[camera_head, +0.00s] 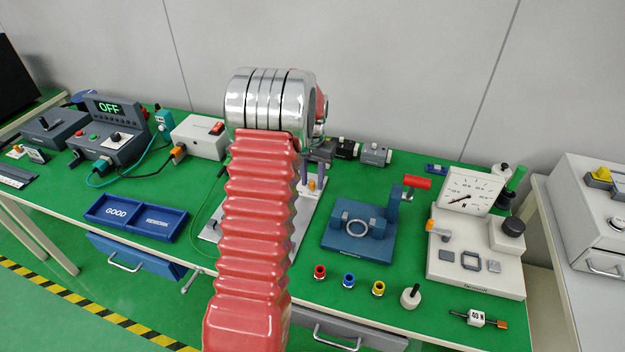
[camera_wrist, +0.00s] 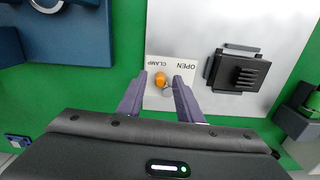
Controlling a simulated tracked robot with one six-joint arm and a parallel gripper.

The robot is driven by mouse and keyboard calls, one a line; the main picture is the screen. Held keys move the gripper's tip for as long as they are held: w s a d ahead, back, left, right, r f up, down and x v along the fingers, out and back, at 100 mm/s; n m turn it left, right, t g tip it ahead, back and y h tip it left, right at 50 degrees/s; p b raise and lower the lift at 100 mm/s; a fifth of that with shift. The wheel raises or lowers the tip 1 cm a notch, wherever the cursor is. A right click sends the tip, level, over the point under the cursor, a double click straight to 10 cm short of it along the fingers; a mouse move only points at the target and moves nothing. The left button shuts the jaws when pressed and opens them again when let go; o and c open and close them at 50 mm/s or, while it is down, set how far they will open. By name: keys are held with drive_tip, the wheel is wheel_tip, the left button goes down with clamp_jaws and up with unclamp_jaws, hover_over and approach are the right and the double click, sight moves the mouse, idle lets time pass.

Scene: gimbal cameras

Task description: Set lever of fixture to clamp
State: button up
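The fixture is a pale grey plate (camera_wrist: 212,40) with a dark clamp block (camera_wrist: 238,72) on it. Its lever has an orange knob (camera_wrist: 160,78) on a white label marked OPEN and CLAMP, upside down in the wrist view. I cannot tell which mark the lever points to. My gripper (camera_wrist: 159,80) is open, with one purple finger on each side of the knob and visible gaps between. In the head view my arm hides most of the fixture; the orange knob (camera_head: 312,184) shows just right of it, near a purple finger of my gripper (camera_head: 305,174).
A blue fixture with a ring (camera_head: 358,228) and red-handled crank stands to the right, beside a white gauge station (camera_head: 470,265). A blue GOOD/REWORK tray (camera_head: 135,216) lies left. Several small coloured parts lie near the front edge of the green bench.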

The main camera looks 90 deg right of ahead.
sight(312, 182)
wheel_tip(312, 182, up, 14)
drive_tip(key=shift+f, duration=0.15)
idle(0.5)
idle(0.7)
